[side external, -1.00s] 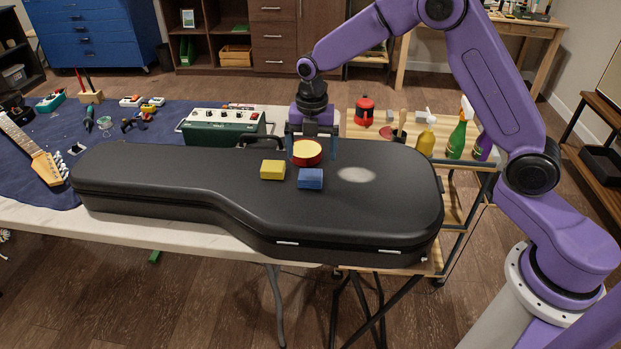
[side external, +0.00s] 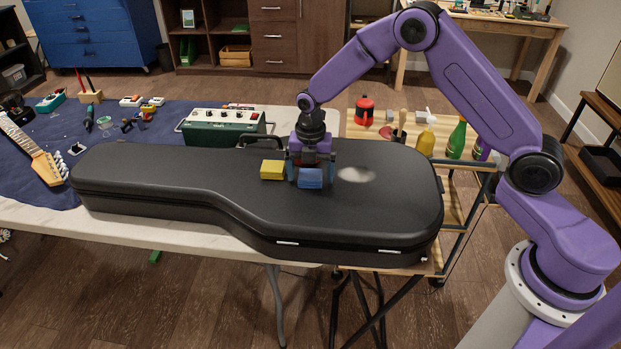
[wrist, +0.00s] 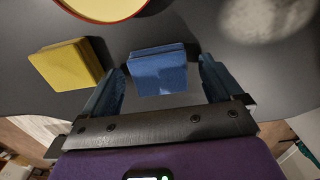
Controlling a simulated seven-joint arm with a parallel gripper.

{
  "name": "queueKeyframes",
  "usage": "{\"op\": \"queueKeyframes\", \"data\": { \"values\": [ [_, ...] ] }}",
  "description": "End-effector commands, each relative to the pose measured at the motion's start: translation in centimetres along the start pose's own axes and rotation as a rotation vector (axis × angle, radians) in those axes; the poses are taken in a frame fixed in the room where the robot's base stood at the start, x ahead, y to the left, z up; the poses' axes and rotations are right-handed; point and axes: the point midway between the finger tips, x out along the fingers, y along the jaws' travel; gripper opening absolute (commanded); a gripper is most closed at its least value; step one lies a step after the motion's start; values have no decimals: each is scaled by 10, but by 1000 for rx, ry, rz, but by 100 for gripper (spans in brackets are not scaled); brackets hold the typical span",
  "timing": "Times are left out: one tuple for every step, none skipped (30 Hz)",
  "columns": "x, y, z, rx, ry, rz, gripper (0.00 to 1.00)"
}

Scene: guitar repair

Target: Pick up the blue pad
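The blue pad (side external: 310,179) is a small block lying on top of the black guitar case (side external: 180,178). In the wrist view the blue pad (wrist: 158,71) sits between the two fingertips of my gripper (wrist: 161,78), with a gap on each side. My gripper (side external: 311,172) is open and low over the case, one finger to each side of the pad in the side view. Whether the fingertips touch the case is unclear.
A yellow pad (side external: 272,169) lies just left of my gripper; it also shows in the wrist view (wrist: 66,65). A round red-rimmed yellow tin (wrist: 100,5) is close to the blue pad, hidden behind my gripper in the side view. The case's right end is clear.

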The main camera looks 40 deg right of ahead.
Motion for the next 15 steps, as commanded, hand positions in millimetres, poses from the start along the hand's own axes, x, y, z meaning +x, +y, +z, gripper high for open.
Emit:
{"op": "queueKeyframes", "data": {
  "values": [
    [0, 0, 0, 0, 0, 0, 77],
    [0, 0, 0, 0, 0, 0, 68],
    [0, 0, 0, 0, 0, 0, 55],
    [0, 0, 0, 0, 0, 0, 45],
    [0, 0, 0, 0, 0, 0, 35],
    [0, 0, 0, 0, 0, 0, 34],
    [0, 0, 0, 0, 0, 0, 34],
    [0, 0, 0, 0, 0, -1, 34],
    [0, 0, 0, 0, 0, 0, 34],
    [0, 0, 0, -1, 0, 0, 34],
    [0, 0, 0, -1, 0, 0, 34],
    [0, 0, 0, -1, 0, 0, 34],
    [0, 0, 0, -1, 0, 0, 34],
    [0, 0, 0, -1, 0, 0, 34],
    [0, 0, 0, -1, 0, 0, 34]
  ]
}}
